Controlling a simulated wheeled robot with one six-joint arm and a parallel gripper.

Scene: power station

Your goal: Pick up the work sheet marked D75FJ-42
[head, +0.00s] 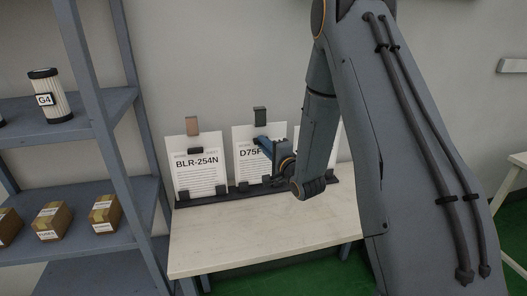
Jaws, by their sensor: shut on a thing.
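The work sheet marked with a visible "D75F" (245,168) stands upright in a dark holder at the back of the table. The rest of its marking is hidden behind my gripper. My gripper (262,143) is at the sheet's upper right part, shut on it. A dark green tab (260,115) stands at the sheet's top edge. The sheet marked BLR-254N (199,176) stands to its left, with a brown tab (192,126) above it.
A third white sheet (342,145) is mostly hidden behind my arm. The pale table (260,228) is bare in front of the dark holder (221,196). A blue shelf (85,187) at left holds a G4 cylinder (48,97) and small boxes (52,220).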

